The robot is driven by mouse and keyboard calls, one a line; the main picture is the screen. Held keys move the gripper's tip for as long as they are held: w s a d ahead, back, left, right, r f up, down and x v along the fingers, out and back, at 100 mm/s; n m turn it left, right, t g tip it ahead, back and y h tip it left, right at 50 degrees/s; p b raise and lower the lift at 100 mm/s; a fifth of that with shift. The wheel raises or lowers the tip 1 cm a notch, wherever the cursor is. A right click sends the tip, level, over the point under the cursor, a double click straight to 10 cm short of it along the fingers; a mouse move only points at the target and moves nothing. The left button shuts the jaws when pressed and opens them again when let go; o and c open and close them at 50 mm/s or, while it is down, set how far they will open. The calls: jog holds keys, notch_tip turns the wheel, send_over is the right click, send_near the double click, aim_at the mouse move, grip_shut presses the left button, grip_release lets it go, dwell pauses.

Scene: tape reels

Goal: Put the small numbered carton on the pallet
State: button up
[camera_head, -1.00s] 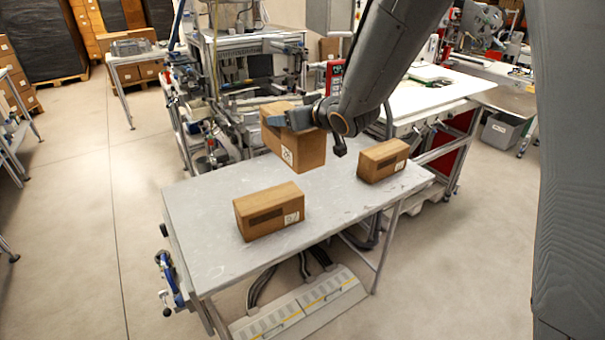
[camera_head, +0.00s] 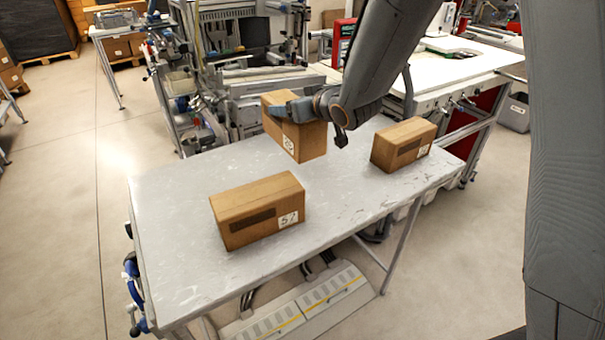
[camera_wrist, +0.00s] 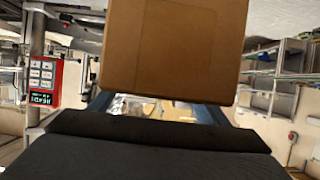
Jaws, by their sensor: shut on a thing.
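My gripper (camera_head: 301,107) is shut on a brown carton (camera_head: 308,141) with a white number label, too small to read surely. It holds this carton above the back of the grey table, slightly tilted. In the wrist view the held carton (camera_wrist: 172,45) fills the upper middle. A second carton (camera_head: 258,209), with a label that looks like 57, lies on the table at the front left. A third labelled carton (camera_head: 403,145) lies near the table's right end. I cannot make out a pallet clear for the carton; one far back at the upper left (camera_head: 50,59) bears a dark wrapped load.
The grey table (camera_head: 180,255) has free room at its left and front. Machinery (camera_head: 250,95) stands close behind it, and a white-topped bench (camera_head: 465,65) is behind at the right. Open floor (camera_head: 60,200) lies to the left. A red control panel (camera_wrist: 42,81) shows in the wrist view.

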jog(key=shift+w+f+b, duration=0.2)
jog(key=shift+f+b, duration=0.05)
jog(key=shift+f, duration=0.25)
jog(key=shift+w+f+b, duration=0.2)
jog(key=shift+f, duration=0.65)
jog(key=shift+f+p, duration=1)
jog(key=shift+f, duration=3.65)
jog(key=shift+f, duration=0.1)
jog(key=o, duration=1.6)
jog(key=shift+f, duration=0.1)
jog(key=o, duration=0.3)
jog(key=shift+o, duration=0.2)
